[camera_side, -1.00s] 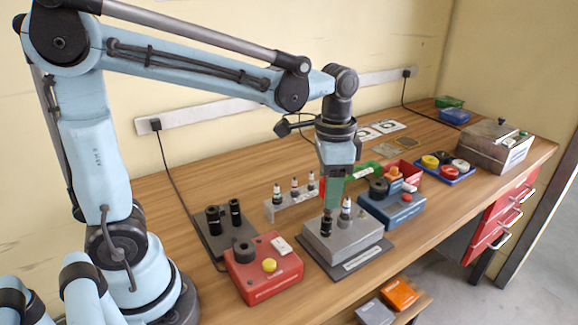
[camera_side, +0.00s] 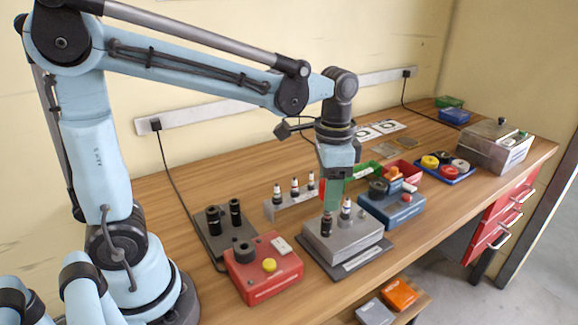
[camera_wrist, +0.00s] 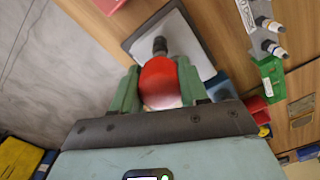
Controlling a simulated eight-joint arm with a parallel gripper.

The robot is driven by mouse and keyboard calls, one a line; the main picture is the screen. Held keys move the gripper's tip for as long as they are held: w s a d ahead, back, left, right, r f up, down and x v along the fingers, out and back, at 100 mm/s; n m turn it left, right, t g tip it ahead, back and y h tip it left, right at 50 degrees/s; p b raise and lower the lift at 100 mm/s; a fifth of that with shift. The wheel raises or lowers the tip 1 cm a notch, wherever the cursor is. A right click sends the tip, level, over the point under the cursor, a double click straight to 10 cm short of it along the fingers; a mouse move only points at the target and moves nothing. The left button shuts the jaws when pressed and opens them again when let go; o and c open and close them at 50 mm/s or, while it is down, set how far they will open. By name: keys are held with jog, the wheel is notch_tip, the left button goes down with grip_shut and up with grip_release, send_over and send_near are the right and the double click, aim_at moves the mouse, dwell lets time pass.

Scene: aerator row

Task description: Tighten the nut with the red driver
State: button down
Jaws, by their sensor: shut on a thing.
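My gripper (camera_side: 333,207) points down over the grey block (camera_side: 345,243) on its dark base plate. In the wrist view its two green fingers (camera_wrist: 158,88) are shut on the red driver (camera_wrist: 160,78), one on each side. The driver's dark lower end (camera_wrist: 160,46) reaches down to the block, and a black cylindrical part (camera_side: 326,227) shows under the fingers in the side view.
A white-and-black post (camera_side: 346,208) stands on the block close right of my fingers. A red box with a yellow button (camera_side: 262,268) is at left front. A blue box (camera_side: 391,208) stands to the right. A rack (camera_side: 295,200) with several bottle-like pieces is behind.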

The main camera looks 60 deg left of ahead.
jog(key=shift+f, duration=0.8)
jog(key=m, duration=0.5)
jog(key=shift+m, duration=1.4)
jog(key=m, duration=0.7)
jog(key=shift+m, duration=0.3)
